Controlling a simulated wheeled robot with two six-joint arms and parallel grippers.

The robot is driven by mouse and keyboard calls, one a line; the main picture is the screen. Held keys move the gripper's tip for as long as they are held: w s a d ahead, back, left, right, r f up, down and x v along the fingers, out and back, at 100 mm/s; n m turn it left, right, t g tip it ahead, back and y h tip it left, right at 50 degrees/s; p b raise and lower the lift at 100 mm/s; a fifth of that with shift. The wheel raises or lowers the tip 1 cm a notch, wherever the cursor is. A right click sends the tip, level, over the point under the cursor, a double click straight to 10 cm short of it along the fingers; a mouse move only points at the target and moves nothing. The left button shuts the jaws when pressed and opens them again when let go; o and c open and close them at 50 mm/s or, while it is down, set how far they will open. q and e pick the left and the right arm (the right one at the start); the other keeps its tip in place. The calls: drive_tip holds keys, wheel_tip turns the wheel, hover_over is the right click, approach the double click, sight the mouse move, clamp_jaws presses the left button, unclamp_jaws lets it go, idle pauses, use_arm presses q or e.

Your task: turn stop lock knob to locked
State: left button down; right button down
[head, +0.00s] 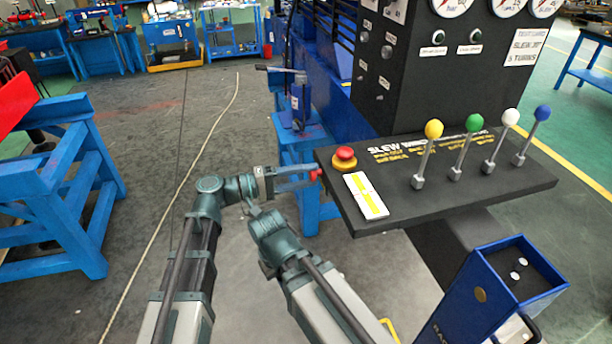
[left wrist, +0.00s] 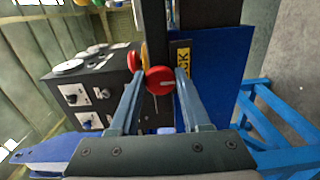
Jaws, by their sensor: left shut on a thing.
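The stop lock knob (left wrist: 160,80) is a round red knob with a small white mark on its face. It sits between the fingertips of my left gripper (left wrist: 161,76) in the left wrist view, and the fingers are shut on it. In the head view my left gripper (head: 305,181) reaches from the left to the left edge of the black console, where a bit of the red knob (head: 316,173) shows at its tips. The knob's exact turn is hard to read. My right gripper is not in view.
A red stop button (head: 345,156) on a yellow base stands on the console (head: 405,207) close to the knob. Levers with yellow (head: 434,129), green (head: 474,121), white and blue tops stand to the right. A blue bin (head: 505,285) is below right.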

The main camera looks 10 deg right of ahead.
use_arm(q)
drive_tip(key=shift+c, duration=1.9)
unclamp_jaws()
drive_tip(key=shift+a, duration=0.15)
drive_tip(key=a, duration=1.3)
drive_tip(key=shift+s+a, duration=0.25)
drive_tip(key=shift+a, duration=0.05)
drive_tip(key=shift+f, duration=0.1)
